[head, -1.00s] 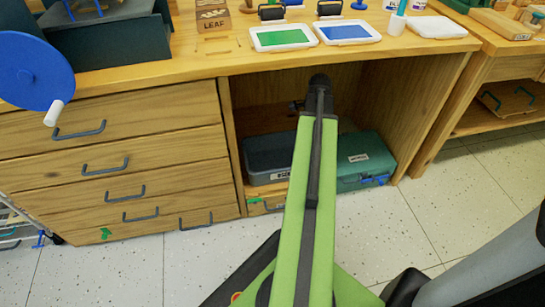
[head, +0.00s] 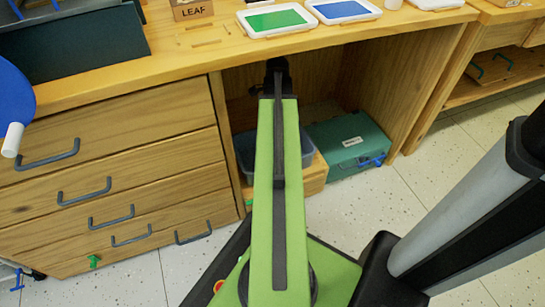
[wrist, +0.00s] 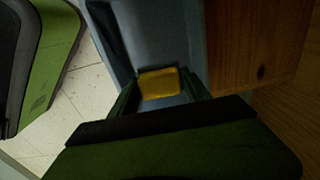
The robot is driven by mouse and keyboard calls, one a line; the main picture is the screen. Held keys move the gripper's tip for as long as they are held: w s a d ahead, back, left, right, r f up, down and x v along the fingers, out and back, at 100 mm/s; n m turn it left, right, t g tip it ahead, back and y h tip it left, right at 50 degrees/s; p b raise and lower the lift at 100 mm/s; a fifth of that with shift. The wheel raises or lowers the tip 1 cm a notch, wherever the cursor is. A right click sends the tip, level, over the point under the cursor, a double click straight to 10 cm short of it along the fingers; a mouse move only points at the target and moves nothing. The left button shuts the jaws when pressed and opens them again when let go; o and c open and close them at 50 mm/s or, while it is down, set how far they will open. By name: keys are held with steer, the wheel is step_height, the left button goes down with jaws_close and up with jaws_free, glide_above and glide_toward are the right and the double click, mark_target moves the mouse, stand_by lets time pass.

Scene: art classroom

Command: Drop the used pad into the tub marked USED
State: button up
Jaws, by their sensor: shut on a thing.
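A yellow pad (wrist: 159,84) sits between the two fingers of my gripper (wrist: 161,90) in the wrist view, and the gripper is shut on it. Beyond and around the pad is the inside of a blue-grey tub (wrist: 185,40). I cannot tell whether the pad touches it. In the head view the grey tub (head: 243,152) stands in the open bay under the bench, partly covered by my arm. Its label is hidden, so I cannot read whether it says USED. My gripper's fingers are hidden in the head view.
A green case (head: 345,143) with a small label stands right of the tub. Drawers with grey handles (head: 100,195) are on the left. The bench top (head: 215,48) overhangs the bay and holds green (head: 275,19) and blue (head: 343,9) ink pads. Wood is close by in the wrist view.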

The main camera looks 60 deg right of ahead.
step_height(320, 180, down, 3)
steer(key=shift+s+f+b, duration=0.1)
steer(key=shift+b, duration=0.9)
steer(key=o, duration=1.4)
steer(key=shift+r, duration=0.25)
step_height(320, 180, up, 12)
steer(key=p, duration=1.2)
steer(key=shift+r+p, duration=0.1)
steer(key=shift+p, duration=0.2)
